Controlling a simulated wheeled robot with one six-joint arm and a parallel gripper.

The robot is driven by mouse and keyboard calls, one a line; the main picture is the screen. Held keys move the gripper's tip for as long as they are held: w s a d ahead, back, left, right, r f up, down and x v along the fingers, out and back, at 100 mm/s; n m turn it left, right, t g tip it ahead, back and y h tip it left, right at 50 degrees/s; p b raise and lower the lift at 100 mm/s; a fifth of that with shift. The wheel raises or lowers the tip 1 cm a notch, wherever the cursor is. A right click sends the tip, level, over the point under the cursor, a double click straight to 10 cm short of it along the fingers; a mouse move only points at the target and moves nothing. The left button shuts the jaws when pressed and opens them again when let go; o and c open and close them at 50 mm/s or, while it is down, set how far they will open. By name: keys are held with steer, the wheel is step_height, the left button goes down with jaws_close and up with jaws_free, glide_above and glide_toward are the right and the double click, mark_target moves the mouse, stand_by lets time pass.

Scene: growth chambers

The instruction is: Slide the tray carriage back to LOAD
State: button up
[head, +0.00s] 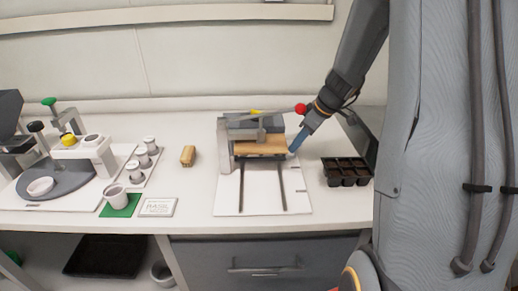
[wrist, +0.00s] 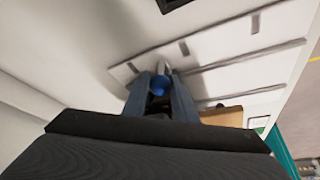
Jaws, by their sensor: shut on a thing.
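The tray carriage (head: 262,154) has a tan top and sits at the back end of two dark rails (head: 283,190), under a grey frame (head: 225,130). My gripper (head: 293,150) reaches down from the upper right to the carriage's right side. A tan block-like edge (wrist: 222,116) shows just right of the fingers. The LOAD mark cannot be read in either view.
The front part of the rails on the white base plate (head: 228,200) is clear. A dark cell tray (head: 347,171) stands close on the right. A red ball (head: 301,108) is beside my wrist. A tan brush-like block (head: 188,156) and a white cup (head: 115,194) stand left.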

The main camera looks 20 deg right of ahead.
steer(key=shift+s+a+b, duration=0.85)
steer(key=shift+s+b, duration=0.05)
steer(key=shift+s, duration=2.05)
steer(key=shift+s+a+b, duration=0.85)
steer(key=shift+s+b, duration=0.05)
steer(key=shift+s, duration=2.1)
steer(key=shift+s+a+b, duration=0.85)
steer(key=shift+s+b, duration=0.05)
steer(key=shift+s, duration=2.05)
steer(key=shift+b, duration=0.6)
steer(key=shift+s+a+r+b, duration=0.1)
steer(key=shift+s+b, duration=0.3)
steer(key=shift+b, duration=0.6)
steer(key=b, duration=0.1)
steer(key=s+b, duration=0.1)
steer(key=b, duration=0.1)
steer(key=shift+s+a, duration=0.2)
steer(key=shift+a, duration=0.05)
steer(key=o, duration=0.7)
steer(key=shift+o, duration=0.2)
steer(key=shift+r+p, duration=0.1)
steer(key=shift+p, duration=0.2)
step_height(320, 180, up, 8)
steer(key=p, duration=0.5)
steer(key=shift+p, duration=0.4)
